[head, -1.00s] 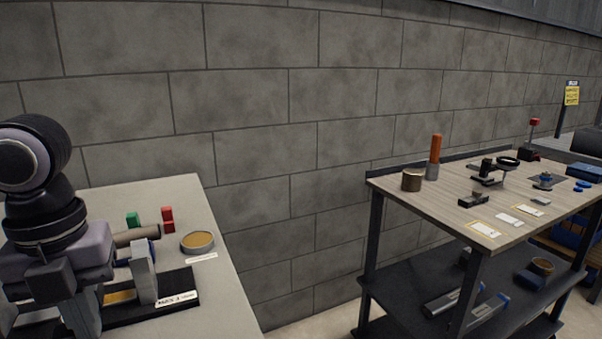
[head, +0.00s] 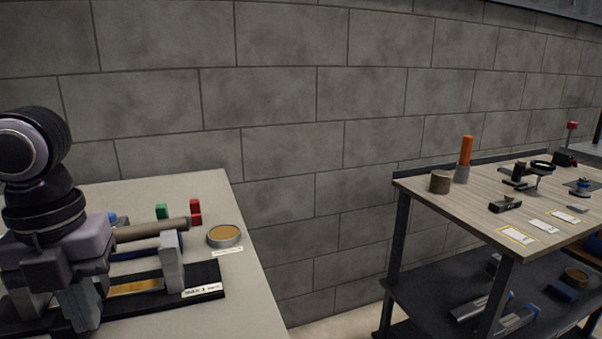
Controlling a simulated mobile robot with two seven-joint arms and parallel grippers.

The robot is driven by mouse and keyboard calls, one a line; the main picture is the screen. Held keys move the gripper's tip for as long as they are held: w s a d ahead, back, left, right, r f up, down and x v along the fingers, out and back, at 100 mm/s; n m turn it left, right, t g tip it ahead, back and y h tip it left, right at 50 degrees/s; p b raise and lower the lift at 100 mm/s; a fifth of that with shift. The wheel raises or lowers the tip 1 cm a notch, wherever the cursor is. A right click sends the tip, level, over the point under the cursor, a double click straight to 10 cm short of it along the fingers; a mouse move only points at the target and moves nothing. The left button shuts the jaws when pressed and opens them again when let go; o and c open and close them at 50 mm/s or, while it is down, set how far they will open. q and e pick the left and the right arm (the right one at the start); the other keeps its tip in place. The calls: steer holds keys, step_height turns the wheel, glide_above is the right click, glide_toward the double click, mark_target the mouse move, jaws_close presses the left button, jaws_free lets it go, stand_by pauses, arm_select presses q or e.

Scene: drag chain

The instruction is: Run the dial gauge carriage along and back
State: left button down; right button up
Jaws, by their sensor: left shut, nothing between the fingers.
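My left gripper (head: 80,318) is at the lower left of the head view, over the fixture on the pale bench. It is shut and empty. The fixture has a black base (head: 208,275), a grey upright block (head: 172,265), a brass-coloured strip (head: 135,287) and a brown round bar (head: 150,230) running sideways. A dark blue rod (head: 140,251) shows below the bar. My gripper hides the left part of the fixture. I cannot make out a dial gauge carriage. I cannot tell whether the fingers touch anything. My right gripper is not in view.
A grey block wall (head: 290,90) closes the back.

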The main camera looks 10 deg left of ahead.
mark_target(56, 320)
arm_select(q)
steer(key=shift+s+a+b, duration=0.2)
steer(key=shift+s+a, duration=0.4)
steer(key=shift+a, duration=0.35)
steer(key=shift+s+a+b, duration=0.2)
steer(key=shift+s+a, duration=0.35)
steer(key=shift+a, duration=0.4)
steer(key=shift+d, duration=0.1)
steer(key=shift+w+d, duration=0.35)
steer(key=shift+d, duration=0.1)
step_height(56, 320, up, 7)
steer(key=p, duration=0.5)
steer(key=shift+f, duration=0.15)
steer(key=shift+r+p, duration=0.55)
steer(key=shift+p, duration=0.15)
steer(key=shift+r, duration=0.1)
